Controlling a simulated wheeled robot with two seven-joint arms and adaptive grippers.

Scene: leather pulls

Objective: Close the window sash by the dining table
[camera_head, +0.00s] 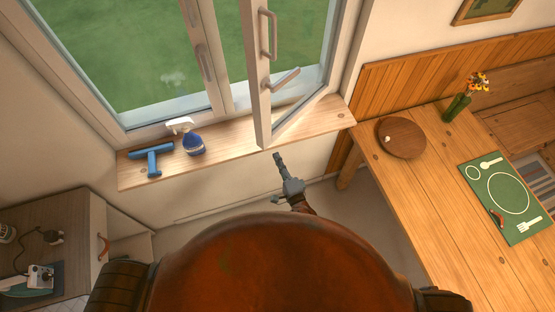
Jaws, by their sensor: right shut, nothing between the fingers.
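The window sash (259,75) is a pale framed pane that stands open, swung inward over the wooden sill (232,133). It has a curved pull (268,36) near its top and a lever handle (284,79) lower down. The dining table (410,185) is to the right of the window. My right gripper (278,157) is shut and empty, just below the sash's bottom corner and in front of the sill, apart from the sash. My left gripper is not in view.
The table bears a brown round board (402,138), a green vase with flowers (457,106) and a green placemat (505,197). A cabinet (95,230) is at lower left.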

